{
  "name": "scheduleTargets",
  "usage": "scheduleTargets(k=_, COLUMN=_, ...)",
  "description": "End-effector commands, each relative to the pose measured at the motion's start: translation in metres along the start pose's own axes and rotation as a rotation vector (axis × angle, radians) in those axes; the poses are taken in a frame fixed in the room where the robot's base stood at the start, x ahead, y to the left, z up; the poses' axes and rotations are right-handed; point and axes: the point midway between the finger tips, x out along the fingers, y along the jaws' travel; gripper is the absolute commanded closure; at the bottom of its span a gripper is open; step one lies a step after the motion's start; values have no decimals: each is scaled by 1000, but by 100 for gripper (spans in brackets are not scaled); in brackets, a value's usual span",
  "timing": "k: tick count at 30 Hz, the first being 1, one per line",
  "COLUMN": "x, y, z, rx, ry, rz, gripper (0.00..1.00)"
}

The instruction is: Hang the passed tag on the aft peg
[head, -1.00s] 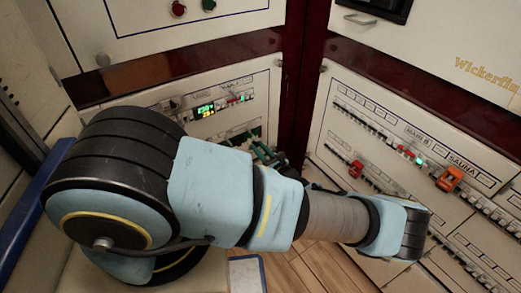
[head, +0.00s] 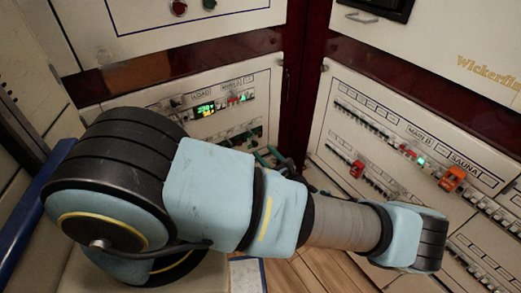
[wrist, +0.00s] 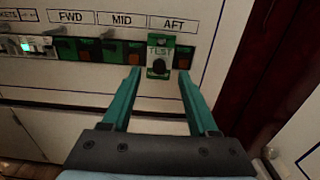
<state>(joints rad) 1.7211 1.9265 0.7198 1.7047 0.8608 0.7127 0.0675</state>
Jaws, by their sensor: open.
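My gripper (wrist: 160,77) is open, its two teal fingers reaching toward the panel in the wrist view. A small green and white tag (wrist: 158,51) marked TEST is on the panel under the AFT label (wrist: 174,25), between the fingertips. A dark round knob or peg (wrist: 159,67) shows at its lower part. I see a gap on each side of the tag. I cannot tell whether this is the passed tag. In the head view the teal fingers (head: 267,158) show small beyond my arm, close to the lower left panel; the tag is too small to make out there.
The FWD (wrist: 70,17) and MID (wrist: 122,20) labels stand left of AFT, with dark slots and orange squares below. A dark red post (wrist: 250,60) stands to the right. The right panel (head: 400,125) carries breaker rows with red and orange devices (head: 452,178).

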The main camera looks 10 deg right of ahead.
Motion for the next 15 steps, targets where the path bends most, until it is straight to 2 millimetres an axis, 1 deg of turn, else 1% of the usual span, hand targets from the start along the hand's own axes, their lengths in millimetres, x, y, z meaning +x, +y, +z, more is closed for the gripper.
scheduleTargets(k=1, x=-12, y=-1, z=-2, rx=-2, ry=2, rz=-2, gripper=40)
scheduleTargets(k=6, x=-44, y=-1, z=-2, rx=-2, ry=2, rz=-1, gripper=40)
scheduleTargets(k=10, x=-61, y=0, z=-1, rx=-1, ry=0, rz=0, gripper=40)
scheduleTargets(k=15, x=-70, y=0, z=0, rx=-1, ry=0, rz=0, gripper=40)
